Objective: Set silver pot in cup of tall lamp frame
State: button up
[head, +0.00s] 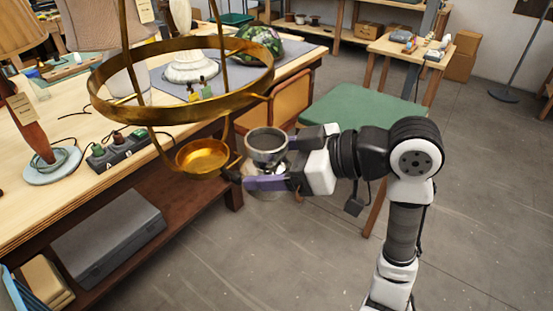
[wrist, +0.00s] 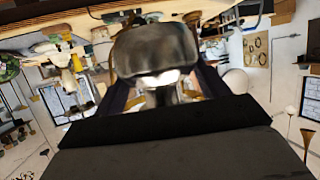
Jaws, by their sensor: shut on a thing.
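The silver pot (head: 266,141) is in my gripper (head: 264,165), which is shut around its narrow middle. The pot looks upright, with its open top up. In the wrist view the pot (wrist: 155,48) fills the upper middle, between the fingers. The tall lamp frame (head: 183,113) is brass, with a wide ring and thin rods. Its shallow brass cup (head: 203,155) hangs below the ring, faces up and looks empty. The pot is just right of the cup, near its level and apart from it. The gripper hides part of the pot's lower half.
The wooden workbench (head: 30,215) lies behind and left, holding lamps, a power strip (head: 118,150) and a patterned glass shade (head: 259,42). A green-topped stool (head: 360,108) stands behind my arm. A grey case (head: 108,240) lies on the lower shelf. The floor at front right is clear.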

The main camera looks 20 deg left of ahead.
jog(key=shift+w+a+f, duration=0.1)
jog(key=shift+w+a, duration=0.85)
jog(key=shift+a, duration=1.7)
jog(key=shift+w+a+f, duration=0.1)
jog(key=shift+w+a, duration=0.8)
jog(key=shift+a, duration=1.75)
jog(key=shift+w+a, duration=0.95)
jog(key=shift+a, duration=1.7)
jog(key=shift+a+f, duration=0.2)
jog(key=shift+a, duration=0.05)
jog(key=shift+f+b, duration=1.05)
jog(key=shift+f, duration=0.2)
jog(key=shift+f, duration=0.25)
jog(key=o, duration=1.4)
jog(key=shift+c, duration=0.2)
jog(key=shift+d, duration=0.1)
